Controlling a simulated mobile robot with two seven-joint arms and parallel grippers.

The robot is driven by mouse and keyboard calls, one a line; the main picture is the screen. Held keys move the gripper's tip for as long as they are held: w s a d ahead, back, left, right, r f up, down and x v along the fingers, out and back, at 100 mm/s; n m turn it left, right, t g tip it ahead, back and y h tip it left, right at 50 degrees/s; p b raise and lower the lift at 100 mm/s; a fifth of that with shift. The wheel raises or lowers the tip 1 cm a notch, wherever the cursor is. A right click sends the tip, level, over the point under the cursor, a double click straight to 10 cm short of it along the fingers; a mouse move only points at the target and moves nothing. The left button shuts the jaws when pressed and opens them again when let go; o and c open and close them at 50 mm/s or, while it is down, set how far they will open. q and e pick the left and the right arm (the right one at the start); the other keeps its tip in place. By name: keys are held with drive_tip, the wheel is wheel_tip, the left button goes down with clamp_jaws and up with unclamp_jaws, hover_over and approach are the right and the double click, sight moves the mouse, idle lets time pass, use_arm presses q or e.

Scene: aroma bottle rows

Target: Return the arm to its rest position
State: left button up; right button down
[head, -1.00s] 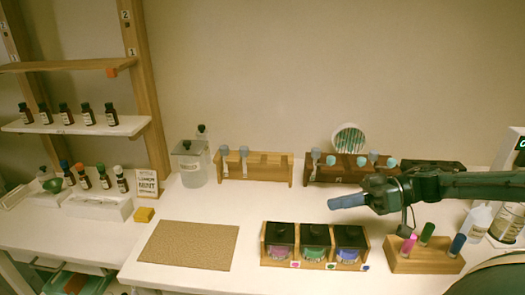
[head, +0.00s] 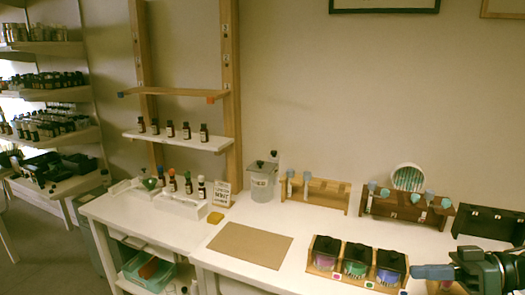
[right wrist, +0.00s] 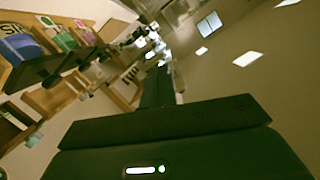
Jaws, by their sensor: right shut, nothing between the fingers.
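My right gripper (head: 432,271) is at the lower right edge of the head view, its blue-grey fingers pointing left. It is shut and empty, just right of the wooden holder (head: 330,285) with pink, green and blue jars. In the right wrist view the dark gripper (right wrist: 157,85) juts up from the bottom of a strongly tilted picture. My left gripper is not in view. Much of my right arm is cut off by the frame edge.
A brown mat (head: 250,245) lies on the white table. Wooden racks (head: 318,195) with droppers, a lidded clear jar (head: 262,187) and a dark rack (head: 490,228) stand behind. Shelves of small bottles (head: 186,131) are at left. The table's front edge runs below the mat.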

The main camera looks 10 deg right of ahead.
drive_tip(key=a+f+m+t+h, duration=0.35)
drive_tip(key=a+f+t, duration=0.25)
drive_tip(key=a+f, duration=1)
drive_tip(key=s+a+f+g+h, duration=0.1)
drive_tip(key=s+a+f+h, duration=0.1)
drive_tip(key=s+f+h, duration=0.2)
drive_tip(key=s+a+f+m+g+h, duration=0.1)
drive_tip(key=s+a+f+h, duration=0.2)
drive_tip(key=s+f, duration=0.3)
wheel_tip(320, 180, down, 3)
drive_tip(key=shift+s+a+f+g+h, duration=0.1)
drive_tip(key=shift+s+a+g+h, duration=0.2)
drive_tip(key=shift+g+h, duration=0.15)
drive_tip(key=shift+m, duration=0.25)
